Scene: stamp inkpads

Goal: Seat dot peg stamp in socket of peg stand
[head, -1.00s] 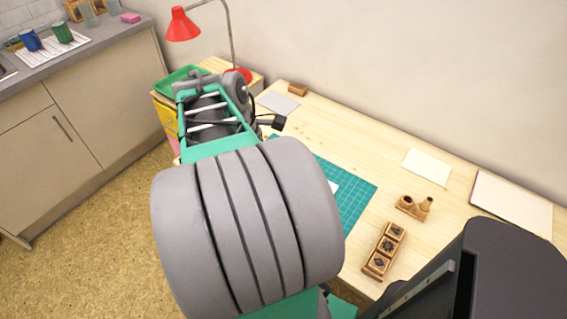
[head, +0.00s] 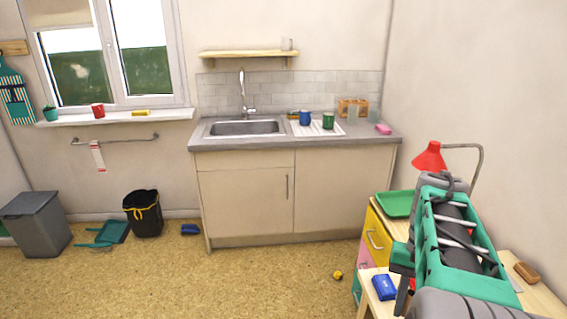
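The dot peg stamp and the peg stand are not visible in the current head view. My green and grey arm fills the lower right, over the corner of the wooden desk (head: 540,296). A dark part near the arm's end hangs beside a blue object on the desk corner. I cannot make out the gripper's fingers or whether they hold anything.
The blue object (head: 384,287) lies at the desk's near corner, and a brown block (head: 526,272) farther right. A red lamp (head: 430,157) and green tray (head: 394,204) stand behind. Open floor (head: 260,285) lies left, with a small yellow object (head: 337,275) on it.

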